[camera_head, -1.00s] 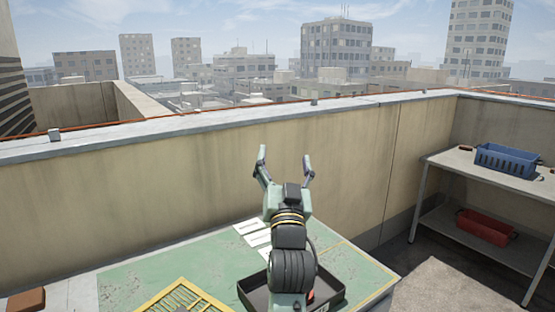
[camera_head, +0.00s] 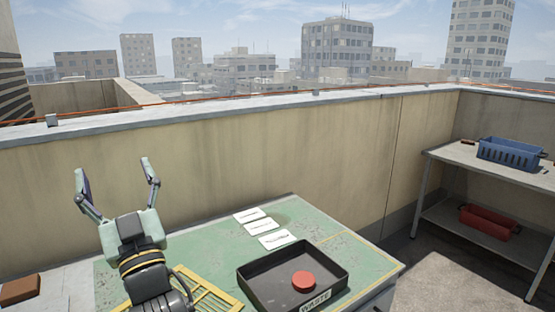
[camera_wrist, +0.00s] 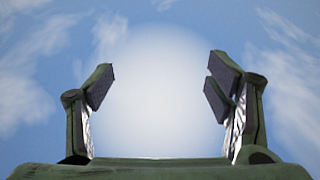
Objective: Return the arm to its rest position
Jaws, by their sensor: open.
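My gripper (camera_head: 116,172) is at the left in the head view, raised above the green workbench with its fingers pointing up. The fingers are spread wide apart and nothing is between them. In the wrist view the open fingers (camera_wrist: 160,85) frame only sky and a pale bright area. My arm rises from the bottom edge and covers part of the yellow grid tray (camera_head: 207,293).
A black tray (camera_head: 250,278) labelled WASTE holds a red round object (camera_head: 303,281). White labels (camera_head: 255,224) lie behind it on the green bench (camera_head: 340,246). A brown block (camera_head: 20,289) lies far left. A shelf at right carries a blue crate (camera_head: 510,154) and red bin (camera_head: 489,222).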

